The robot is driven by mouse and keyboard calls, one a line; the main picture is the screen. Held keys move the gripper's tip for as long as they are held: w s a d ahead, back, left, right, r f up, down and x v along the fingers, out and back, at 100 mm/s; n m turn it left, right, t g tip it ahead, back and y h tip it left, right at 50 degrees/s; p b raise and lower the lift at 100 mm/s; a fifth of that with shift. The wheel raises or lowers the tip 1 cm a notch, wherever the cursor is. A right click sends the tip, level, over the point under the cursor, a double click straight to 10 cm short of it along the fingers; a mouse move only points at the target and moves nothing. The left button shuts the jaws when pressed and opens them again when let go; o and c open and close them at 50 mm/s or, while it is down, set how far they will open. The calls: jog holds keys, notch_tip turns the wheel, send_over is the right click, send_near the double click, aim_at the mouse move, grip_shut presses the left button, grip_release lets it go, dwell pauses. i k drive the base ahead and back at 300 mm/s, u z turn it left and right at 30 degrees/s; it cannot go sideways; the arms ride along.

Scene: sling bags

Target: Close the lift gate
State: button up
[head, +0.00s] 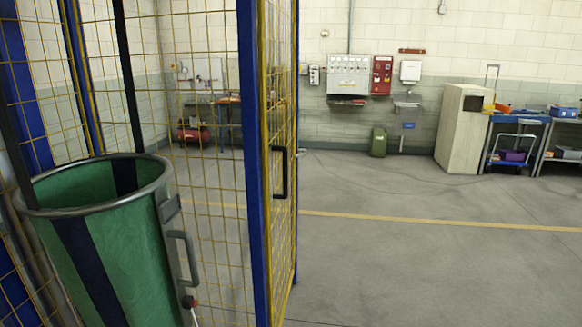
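The lift gate seems to be the narrow yellow mesh panel (281,90) with a blue edge, seen at a steep angle in the middle of the head view. A black handle (284,172) stands out from its face. The panel is beside a tall blue post (252,120); I cannot tell where the hinge or latch is, or whether the gate is fully open. My gripper is not in view.
A green sling bag (120,260) with dark straps and a grey rim (100,208) is at the left, close to yellow mesh fencing (205,190). Right of the gate the grey floor (430,270) is clear. A white cabinet (462,128) and a green bin (378,142) stand at the back.

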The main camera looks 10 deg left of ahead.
aim_at(261, 5)
jog(key=u, duration=0.2)
jog(key=i, duration=0.7)
jog(key=u, duration=1.05)
jog(key=i, duration=0.8)
jog(key=u, duration=0.55)
